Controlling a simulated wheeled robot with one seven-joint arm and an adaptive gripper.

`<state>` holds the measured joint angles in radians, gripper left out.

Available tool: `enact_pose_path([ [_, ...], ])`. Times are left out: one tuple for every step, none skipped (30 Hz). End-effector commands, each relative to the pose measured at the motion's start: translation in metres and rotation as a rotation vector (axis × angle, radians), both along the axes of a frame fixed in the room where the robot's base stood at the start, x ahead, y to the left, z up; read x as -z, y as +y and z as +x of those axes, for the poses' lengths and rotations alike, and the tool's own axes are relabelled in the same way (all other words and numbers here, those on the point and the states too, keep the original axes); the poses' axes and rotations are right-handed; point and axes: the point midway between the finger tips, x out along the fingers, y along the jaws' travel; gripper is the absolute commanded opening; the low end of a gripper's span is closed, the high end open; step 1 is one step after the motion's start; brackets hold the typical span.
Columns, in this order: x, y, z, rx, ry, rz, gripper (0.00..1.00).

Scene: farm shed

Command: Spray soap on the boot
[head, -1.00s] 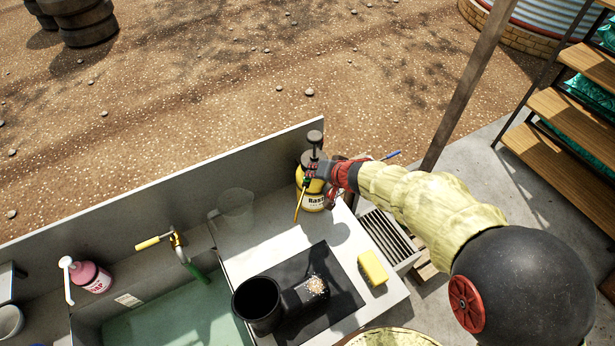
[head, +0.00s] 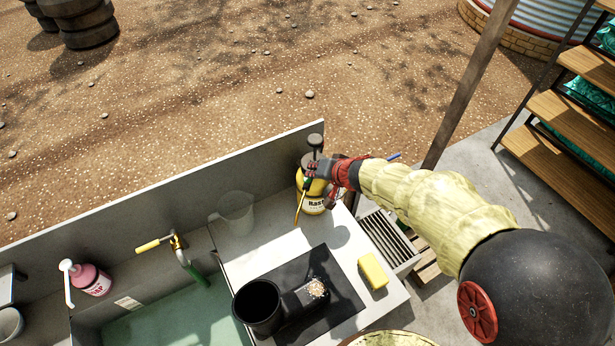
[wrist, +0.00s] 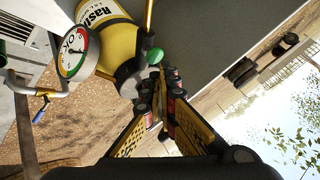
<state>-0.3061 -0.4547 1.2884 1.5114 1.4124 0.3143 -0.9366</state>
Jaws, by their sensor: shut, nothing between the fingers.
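The yellow pump sprayer (head: 316,204) with a dark top stands at the counter's back corner. In the wrist view its body (wrist: 103,32), pressure gauge (wrist: 76,52) and green button (wrist: 155,56) show. My gripper (head: 318,176) is at the sprayer's top; in the wrist view its fingers (wrist: 164,88) are shut and empty, close to the green button. Whether they touch it I cannot tell. The black boot (head: 257,308) stands on the dark mat (head: 340,300), its toe pointing right. A small brownish, pale-speckled patch (head: 316,288) is on the toe.
A yellow sponge (head: 373,271) lies right of the mat. A clear jug (head: 235,211) stands behind. The sink (head: 190,318), its tap (head: 175,245) and a pink soap pump bottle (head: 92,280) are at left. A grey back wall (head: 150,205) borders the counter.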

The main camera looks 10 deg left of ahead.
Motion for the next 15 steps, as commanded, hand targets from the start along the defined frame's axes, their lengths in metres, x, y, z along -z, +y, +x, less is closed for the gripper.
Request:
enact_pose_path([
  [-0.007,0.000,0.000,-0.001,-0.002,0.000,0.00],
  [-0.010,0.000,0.000,-0.001,-0.002,0.000,0.00],
  [-0.014,0.000,0.001,0.000,-0.002,0.001,0.00],
  [-0.017,0.000,0.001,0.000,-0.002,0.001,0.00],
  [-0.020,0.000,0.001,0.000,-0.002,0.001,0.00],
  [-0.023,0.000,0.001,0.000,-0.002,0.001,0.00],
  [-0.026,0.000,0.001,0.000,-0.002,0.001,0.00],
  [-0.029,0.000,0.001,0.001,-0.003,0.001,0.00],
  [-0.033,0.000,0.001,0.000,-0.003,0.002,0.00],
  [-0.036,0.000,0.001,0.000,-0.003,0.002,0.00],
  [-0.038,0.000,0.001,0.000,-0.004,0.002,0.00],
  [-0.040,0.000,0.001,0.000,-0.004,0.002,0.00],
  [-0.041,0.000,0.001,0.001,-0.003,0.002,0.00],
  [-0.042,0.000,0.001,0.001,-0.003,0.002,0.00],
  [-0.043,0.000,0.001,0.001,-0.003,0.001,0.00],
])
